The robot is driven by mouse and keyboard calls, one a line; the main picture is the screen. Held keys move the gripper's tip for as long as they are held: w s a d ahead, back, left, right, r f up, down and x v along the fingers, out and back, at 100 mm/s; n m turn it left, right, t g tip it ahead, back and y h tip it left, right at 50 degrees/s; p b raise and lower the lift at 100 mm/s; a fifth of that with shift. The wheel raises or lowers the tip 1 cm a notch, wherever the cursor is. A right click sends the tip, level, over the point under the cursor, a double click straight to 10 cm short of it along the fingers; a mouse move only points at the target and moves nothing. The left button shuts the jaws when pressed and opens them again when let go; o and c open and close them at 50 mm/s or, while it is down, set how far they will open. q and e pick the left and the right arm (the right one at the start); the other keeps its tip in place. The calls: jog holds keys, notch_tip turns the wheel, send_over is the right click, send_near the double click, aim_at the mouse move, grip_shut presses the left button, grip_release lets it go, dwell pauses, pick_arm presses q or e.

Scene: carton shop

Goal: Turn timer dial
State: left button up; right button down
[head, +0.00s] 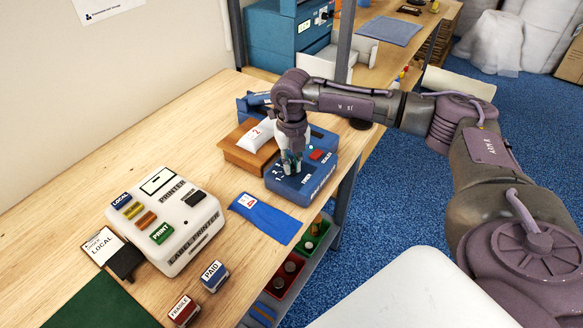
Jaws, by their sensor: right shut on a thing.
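The blue timer box (318,185) stands near the right edge of the wooden bench, with white marks, a red button and a green light on its top. My right gripper (291,168) points down onto the front left part of its top. The gripper is shut at the place where the dial sits among white numbers. The fingers hide the dial almost wholly, so I cannot tell its setting. My left gripper is not in view.
A white label printer (170,225) and two stamps, PAID (213,276) and FRAGILE (184,311), stand nearer on the bench (60,210). A blue strip (265,217) lies before the timer. A wooden box (240,150) with a white packet (259,135) sits left of it. Bins (290,272) are below.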

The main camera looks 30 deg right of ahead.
aim_at(293, 164)
jog(key=n+b, duration=0.2)
jog(key=n, duration=0.1)
jog(key=shift+d+f+n, duration=0.1)
jog(key=shift+n, duration=0.2)
jog(key=n+b, duration=0.2)
jog(key=n, duration=0.1)
jog(key=shift+n, duration=0.3)
jog(key=n+b, duration=0.1)
jog(key=n, duration=0.2)
jog(key=shift+d+n+b, duration=0.1)
jog(key=shift+n+b, duration=0.2)
jog(key=shift+b, duration=0.1)
jog(key=shift+w+r+n+b, duration=0.1)
jog(key=shift+n+b, duration=0.25)
jog(key=shift+n, duration=0.55)
jog(key=shift+w+r+n+b, duration=0.1)
jog(key=shift+n+b, duration=0.25)
jog(key=shift+n, duration=0.55)
jog(key=c, duration=1.2)
grip_release()
jog(key=shift+s, duration=0.1)
notch_tip(293, 164, up, 12)
